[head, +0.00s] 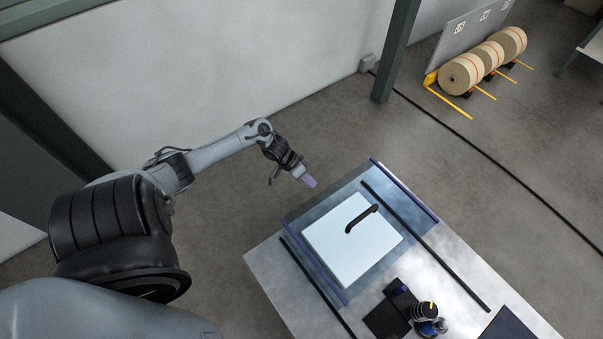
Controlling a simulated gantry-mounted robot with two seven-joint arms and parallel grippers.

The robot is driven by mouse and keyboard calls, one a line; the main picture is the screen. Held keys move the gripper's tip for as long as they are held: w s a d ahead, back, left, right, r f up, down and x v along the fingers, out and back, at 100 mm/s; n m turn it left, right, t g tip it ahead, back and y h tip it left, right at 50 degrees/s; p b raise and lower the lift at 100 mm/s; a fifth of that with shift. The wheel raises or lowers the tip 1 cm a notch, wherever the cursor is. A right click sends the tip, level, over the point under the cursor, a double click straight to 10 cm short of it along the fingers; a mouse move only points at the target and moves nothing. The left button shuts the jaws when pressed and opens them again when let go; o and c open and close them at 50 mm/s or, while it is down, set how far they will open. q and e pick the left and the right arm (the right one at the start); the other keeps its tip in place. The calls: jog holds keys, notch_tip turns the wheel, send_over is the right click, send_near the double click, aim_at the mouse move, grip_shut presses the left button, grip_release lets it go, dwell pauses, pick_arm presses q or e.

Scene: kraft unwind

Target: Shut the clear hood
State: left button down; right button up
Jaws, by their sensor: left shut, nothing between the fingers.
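The clear hood (386,190) appears as a bluish see-through panel with dark blue edges over the metal-topped table. A black curved handle (362,218) shows over a white rectangular area (330,228) within the panel's outline. I cannot tell from this angle how far the hood is raised or tilted. My left gripper (309,182), with purple fingertips, is shut and empty. In the picture it is just up and left of the hood, apart from the handle. My right gripper is not in view.
Black rails (425,245) run along the table top (460,252). Small dark items (428,325) sit at its near side. A green post (396,52) rises behind.

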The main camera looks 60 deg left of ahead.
aim_at(384, 268)
pick_arm(q)
jog(key=shift+w+d+r, duration=0.1)
jog(key=shift+w+d, duration=0.05)
jog(key=shift+d, duration=0.6)
jog(key=shift+w+d, duration=0.1)
jog(key=shift+d, duration=0.6)
jog(key=w+d+p, duration=0.1)
jog(key=d+p, duration=0.1)
jog(key=d, duration=0.3)
jog(key=w+d+p, duration=0.1)
jog(key=d+p, duration=0.2)
jog(key=d, duration=0.1)
jog(key=w+d+p, duration=0.1)
jog(key=d+p, duration=0.1)
jog(key=d, duration=0.3)
jog(key=shift+d+r+p, duration=0.3)
jog(key=shift+d+r, duration=0.05)
jog(key=shift+r, duration=0.05)
jog(key=w+d, duration=0.1)
jog(key=d, duration=0.5)
jog(key=w+d+p, duration=0.1)
jog(key=d, duration=0.5)
jog(key=w+d+p, duration=0.1)
jog(key=d, duration=0.5)
jog(key=shift+w+f, duration=0.35)
jog(key=shift+w+d, duration=0.15)
jog(key=shift+d, duration=0.45)
